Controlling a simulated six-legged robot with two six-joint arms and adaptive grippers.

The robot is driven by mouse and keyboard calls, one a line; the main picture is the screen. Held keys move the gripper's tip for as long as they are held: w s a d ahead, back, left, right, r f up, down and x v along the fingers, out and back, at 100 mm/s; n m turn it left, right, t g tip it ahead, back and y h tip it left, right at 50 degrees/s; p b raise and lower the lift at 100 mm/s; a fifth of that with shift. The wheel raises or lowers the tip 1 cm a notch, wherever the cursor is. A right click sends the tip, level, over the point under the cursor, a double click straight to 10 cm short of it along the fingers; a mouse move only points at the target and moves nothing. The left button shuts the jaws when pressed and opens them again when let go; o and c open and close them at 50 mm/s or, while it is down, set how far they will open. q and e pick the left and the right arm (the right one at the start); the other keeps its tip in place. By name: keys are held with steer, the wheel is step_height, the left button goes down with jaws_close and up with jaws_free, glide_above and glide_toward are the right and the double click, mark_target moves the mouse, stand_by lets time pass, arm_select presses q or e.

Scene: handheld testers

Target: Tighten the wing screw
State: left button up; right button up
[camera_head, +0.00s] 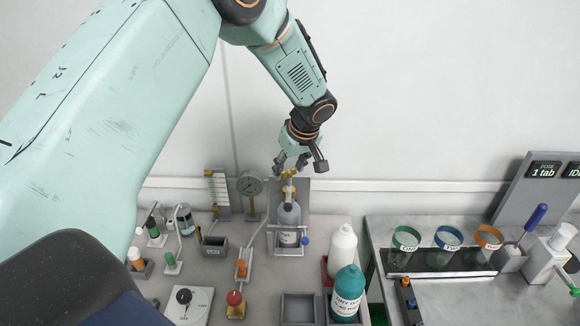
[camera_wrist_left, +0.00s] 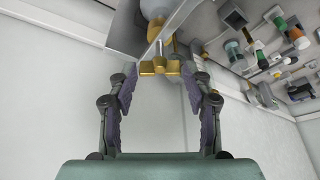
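The brass wing screw (camera_head: 289,173) sits at the top of a stand that holds a grey bottle (camera_head: 288,222) on the back of the left bench. My left gripper (camera_head: 299,164) is above it, pointing down, with its fingers spread. In the left wrist view the brass wing screw (camera_wrist_left: 160,67) lies between the two fingertips of my left gripper (camera_wrist_left: 166,76). A gap shows on each side of its wings, so the fingers do not appear to press on it. My right gripper is in neither view.
A pressure gauge (camera_head: 250,186) stands just left of the stand. A white bottle (camera_head: 342,250) and a teal bottle (camera_head: 348,292) stand to its right, near an empty grey tray (camera_head: 298,307). Small testers crowd the left of the bench. A second bench (camera_head: 455,300) is at right.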

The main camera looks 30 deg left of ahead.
arm_select(q)
steer(key=c, duration=0.7)
steer(key=shift+c, duration=0.2)
